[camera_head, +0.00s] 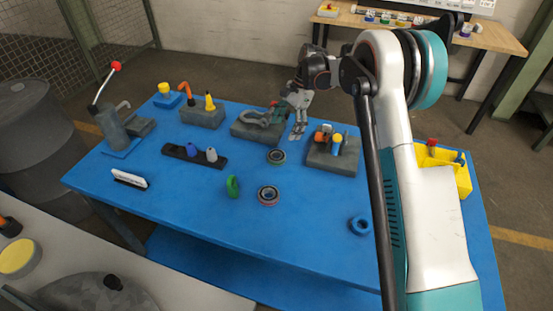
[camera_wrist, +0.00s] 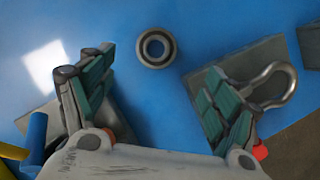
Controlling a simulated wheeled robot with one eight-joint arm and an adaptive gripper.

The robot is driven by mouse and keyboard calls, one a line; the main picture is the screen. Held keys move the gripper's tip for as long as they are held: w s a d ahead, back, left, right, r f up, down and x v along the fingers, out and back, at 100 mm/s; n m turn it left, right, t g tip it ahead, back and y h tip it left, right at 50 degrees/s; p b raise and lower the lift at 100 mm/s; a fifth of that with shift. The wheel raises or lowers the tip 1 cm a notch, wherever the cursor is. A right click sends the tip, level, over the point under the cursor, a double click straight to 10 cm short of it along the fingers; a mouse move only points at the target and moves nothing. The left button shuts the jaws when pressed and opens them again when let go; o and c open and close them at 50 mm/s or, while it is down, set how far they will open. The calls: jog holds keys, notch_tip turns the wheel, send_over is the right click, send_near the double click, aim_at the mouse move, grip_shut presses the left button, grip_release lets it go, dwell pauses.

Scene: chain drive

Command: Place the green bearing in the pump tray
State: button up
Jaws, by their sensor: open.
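A dark bearing with a greenish rim (camera_head: 276,156) lies flat on the blue table. A bright green ring (camera_head: 232,186) stands on edge nearer the front left. I cannot tell for certain which is the green bearing. My gripper (camera_head: 298,132) hangs open and empty above the table, behind and right of the green-rimmed bearing. In the wrist view a bearing (camera_wrist: 143,51) lies beyond the open fingers (camera_wrist: 155,78), apart from them; its rim colour is unclear there. A hand pump (camera_head: 110,126) with a red knob stands at the table's far left. I cannot tell which holder is the pump tray.
Grey blocks stand along the back: one with a grey shackle (camera_head: 240,130), one with orange and blue parts (camera_head: 330,163). A red-rimmed bearing (camera_head: 268,204) and a blue ring (camera_head: 360,234) lie nearer. A yellow bin (camera_head: 463,185) stands right. The table's front middle is clear.

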send_over(277, 151)
jog(key=d, duration=0.1)
jog(key=f, duration=0.3)
jog(key=f+b, duration=0.1)
jog(key=f, duration=0.1)
jog(key=shift+s+d+f, duration=0.1)
jog(key=shift+s+d, duration=0.05)
jog(key=shift+s, duration=0.15)
jog(key=shift+b+x, duration=0.85)
jog(key=shift+x, duration=1.75)
jog(key=shift+s+d, duration=0.15)
jog(key=shift+d, duration=0.05)
jog(key=c, duration=1.5)
jog(key=shift+c, duration=0.2)
